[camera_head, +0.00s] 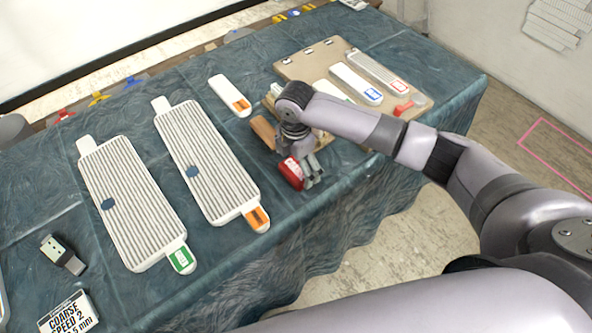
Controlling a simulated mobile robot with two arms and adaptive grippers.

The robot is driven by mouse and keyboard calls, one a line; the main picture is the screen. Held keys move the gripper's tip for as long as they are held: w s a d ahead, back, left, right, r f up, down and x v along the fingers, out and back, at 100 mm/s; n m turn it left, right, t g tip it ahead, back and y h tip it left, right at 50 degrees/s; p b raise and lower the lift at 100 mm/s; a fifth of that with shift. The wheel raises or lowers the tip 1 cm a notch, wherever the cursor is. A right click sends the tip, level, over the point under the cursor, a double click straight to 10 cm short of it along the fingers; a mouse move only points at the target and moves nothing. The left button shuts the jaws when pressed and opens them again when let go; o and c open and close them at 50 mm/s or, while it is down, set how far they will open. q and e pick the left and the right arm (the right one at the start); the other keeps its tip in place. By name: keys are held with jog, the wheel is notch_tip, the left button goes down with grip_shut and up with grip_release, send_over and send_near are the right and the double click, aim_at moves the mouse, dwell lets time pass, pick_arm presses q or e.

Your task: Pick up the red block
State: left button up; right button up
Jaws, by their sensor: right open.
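The red block (291,174) sits on the blue-green tablecloth near the table's front edge, in the middle of the head view. My right gripper (311,178) is over its right side, with dark fingers pointing down. The jaws are open, and the fingers hide part of the block. I cannot tell whether they touch it. My left gripper is not in view.
Two ribbed white boards (130,205) and (205,160) lie to the left. A tan board (300,65) with white labelled strips lies behind my right arm. A dark small device (62,254) and a card (68,314) are at lower left.

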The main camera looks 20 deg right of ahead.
aim_at(296, 169)
jog(key=shift+w+d+f, duration=0.1)
jog(key=shift+f, duration=1.4)
jog(key=shift+c, duration=0.2)
jog(key=c, duration=1.2)
